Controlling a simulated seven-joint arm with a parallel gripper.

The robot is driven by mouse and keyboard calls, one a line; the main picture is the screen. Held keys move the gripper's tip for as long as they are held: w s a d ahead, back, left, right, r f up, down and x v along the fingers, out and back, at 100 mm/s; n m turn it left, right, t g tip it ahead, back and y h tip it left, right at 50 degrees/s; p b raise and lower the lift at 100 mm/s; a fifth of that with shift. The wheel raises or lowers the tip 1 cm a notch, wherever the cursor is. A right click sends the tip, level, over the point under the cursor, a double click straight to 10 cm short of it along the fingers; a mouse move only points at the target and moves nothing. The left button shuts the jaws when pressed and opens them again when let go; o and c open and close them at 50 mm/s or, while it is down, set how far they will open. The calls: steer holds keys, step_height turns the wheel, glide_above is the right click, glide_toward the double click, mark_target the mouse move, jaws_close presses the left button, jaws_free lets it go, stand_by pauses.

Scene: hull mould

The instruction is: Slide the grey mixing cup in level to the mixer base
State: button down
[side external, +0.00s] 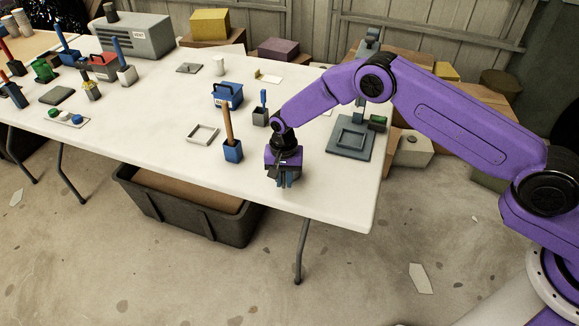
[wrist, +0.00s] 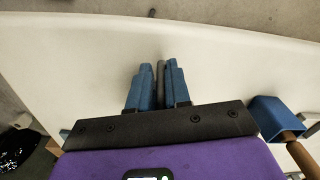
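My gripper (side external: 286,182) points down just above the front right part of the white table, near its front edge. Its blue fingers (wrist: 160,75) are together in the wrist view, with only a narrow grey strip between them; I see no cup in them. A grey square base with a raised frame (side external: 337,149), likely the mixer base, stands to the right of my gripper, partly behind my arm. A small dark grey square cup (side external: 260,118) with a blue stick stands behind my gripper, apart from it. I cannot tell whether it is the mixing cup.
A blue cup with a brown stick (side external: 232,152) stands close left of my gripper; it also shows in the wrist view (wrist: 277,116). A blue caddy (side external: 227,96) and a pale square frame (side external: 203,134) are farther left. The front table strip is clear.

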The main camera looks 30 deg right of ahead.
steer(key=shift+r, duration=0.15)
steer(key=shift+r, duration=0.3)
step_height(320, 180, up, 2)
steer(key=shift+w, duration=0.1)
steer(key=s+d+r, duration=0.6)
steer(key=s+r, duration=0.4)
steer(key=s, duration=0.2)
steer(key=shift+m, duration=0.7)
steer(key=w+d+f, duration=0.1)
steer(key=d+f, duration=0.1)
steer(key=f, duration=0.1)
steer(key=w+d+f, duration=0.2)
steer(key=f, duration=0.1)
steer(key=w+d+f, duration=0.2)
steer(key=d, duration=0.1)
steer(key=shift+f, duration=0.4)
steer(key=shift+w+d+f, duration=0.25)
steer(key=shift+w+d, duration=0.4)
steer(key=shift+w+d+f, duration=0.25)
steer(key=shift+w+d, duration=0.4)
steer(key=shift+w, duration=0.1)
